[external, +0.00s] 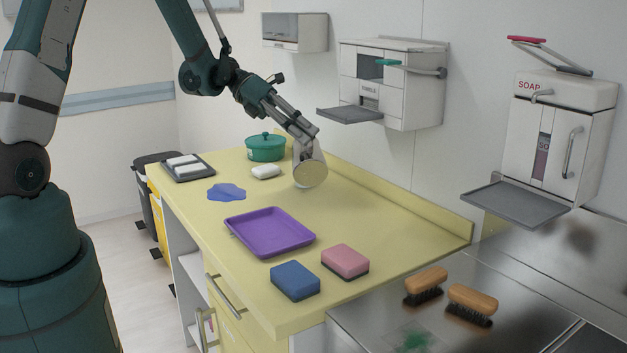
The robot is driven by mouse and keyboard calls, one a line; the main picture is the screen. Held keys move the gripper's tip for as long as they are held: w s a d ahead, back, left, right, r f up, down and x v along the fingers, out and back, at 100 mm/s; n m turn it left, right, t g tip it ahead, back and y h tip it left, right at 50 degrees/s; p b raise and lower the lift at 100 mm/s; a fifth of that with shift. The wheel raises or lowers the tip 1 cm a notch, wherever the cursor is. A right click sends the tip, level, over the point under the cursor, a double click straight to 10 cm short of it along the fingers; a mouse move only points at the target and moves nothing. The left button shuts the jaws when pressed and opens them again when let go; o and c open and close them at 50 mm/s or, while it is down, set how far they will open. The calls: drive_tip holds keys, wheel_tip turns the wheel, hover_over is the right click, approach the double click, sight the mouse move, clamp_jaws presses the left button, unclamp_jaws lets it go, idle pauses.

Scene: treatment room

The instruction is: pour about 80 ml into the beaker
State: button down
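A pale, clear-looking cup, likely the beaker (310,174), is at the far part of the yellow counter, tilted, with a round yellowish end facing the camera. My gripper (306,138) reaches down from the upper left and its fingers are at the cup's upper end, seeming to hold it. Whether the cup touches the counter is unclear, and no liquid level can be made out. The soap dispenser (562,135) hangs on the right wall, with a red-tipped lever on top, a small spout and a grey tray below.
A green lidded pot (265,148), white bar (266,172), blue puddle-like patch (227,192), purple tray (269,230), and blue (295,281) and pink (345,260) sponges are on the counter (390,225). Two brushes (471,304) lie on the steel surface. A second dispenser (400,85) is on the wall.

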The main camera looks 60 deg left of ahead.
sight(305, 153)
drive_tip(key=shift+d, duration=0.1)
drive_tip(key=shift+s+d+f+m+y+p, duration=0.3)
drive_tip(key=shift+d+f+y+p, duration=0.3)
drive_tip(key=shift+p, duration=0.2)
drive_tip(key=shift+d+f, duration=0.1)
drive_tip(key=shift+f, duration=0.35)
drive_tip(key=shift+s+d+f+y, duration=0.1)
drive_tip(key=shift+f+y, duration=0.05)
drive_tip(key=shift+y, duration=0.15)
idle(0.4)
